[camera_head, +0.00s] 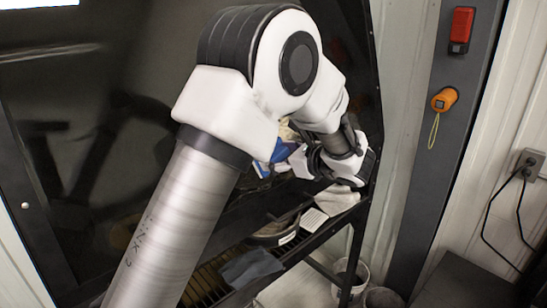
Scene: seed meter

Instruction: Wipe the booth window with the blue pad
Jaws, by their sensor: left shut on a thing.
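The booth window is the large dark glossy pane (95,135) filling the left of the head view, with dim reflections on it. My left arm crosses in front of it from the bottom. My left gripper (298,157) is at the lower right of the pane, partly hidden by its own wrist. It is shut on the blue pad (278,153), of which only a small blue part shows beside the white arm joint. I cannot tell whether the pad touches the pane. My right gripper is not in view.
Below the pane is a dark shelf with a round dark pan (272,234), a grey cloth (250,267) and pale papers. Buckets (350,275) stand on the floor. A grey post at right carries a red box (461,28) and an orange device (444,99).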

